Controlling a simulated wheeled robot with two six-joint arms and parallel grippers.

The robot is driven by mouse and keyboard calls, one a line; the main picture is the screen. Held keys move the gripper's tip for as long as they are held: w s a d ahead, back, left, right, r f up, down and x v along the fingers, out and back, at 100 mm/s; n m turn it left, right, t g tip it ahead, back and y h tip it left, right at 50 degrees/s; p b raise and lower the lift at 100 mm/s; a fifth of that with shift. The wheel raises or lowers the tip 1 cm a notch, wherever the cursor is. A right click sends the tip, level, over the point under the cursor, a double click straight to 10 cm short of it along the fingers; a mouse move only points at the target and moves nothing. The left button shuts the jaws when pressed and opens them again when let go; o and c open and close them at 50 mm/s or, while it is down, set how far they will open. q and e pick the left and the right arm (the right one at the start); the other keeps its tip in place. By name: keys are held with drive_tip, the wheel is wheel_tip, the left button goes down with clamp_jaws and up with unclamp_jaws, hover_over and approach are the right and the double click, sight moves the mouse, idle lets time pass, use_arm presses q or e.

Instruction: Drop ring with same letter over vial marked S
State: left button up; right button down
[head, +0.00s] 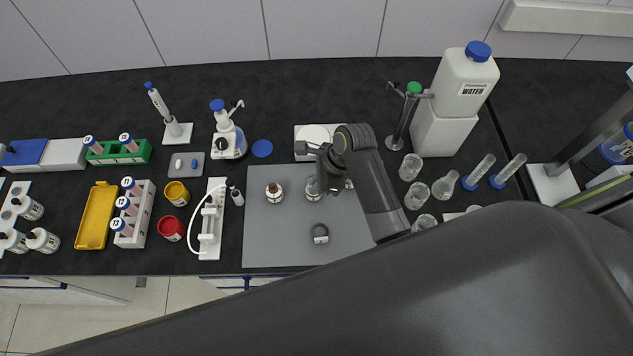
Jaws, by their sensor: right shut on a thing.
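A small vial (275,192) with a white label stands upright on the grey mat (262,240). A second vial (313,190) stands to its right, partly behind my gripper. A dark ring (320,233) with a pale label lies on the mat nearer the front edge. The letters are too small to read. My right gripper (316,166) is above and beside the second vial, shut on what looks like another dark ring, mostly hidden by the jaws. I cannot tell whether it touches the vial. My left gripper is not in view.
A white device (297,153) stands behind the gripper. Glass beakers (410,167) stand right of my forearm. The mat's front left part is clear.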

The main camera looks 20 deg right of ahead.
drive_tip(key=shift+f, duration=0.1)
idle(0.9)
drive_tip(key=shift+f, duration=1.4)
idle(0.4)
drive_tip(key=c, duration=1.5)
unclamp_jaws()
drive_tip(key=shift+o, duration=0.5)
drive_tip(key=o, duration=0.3)
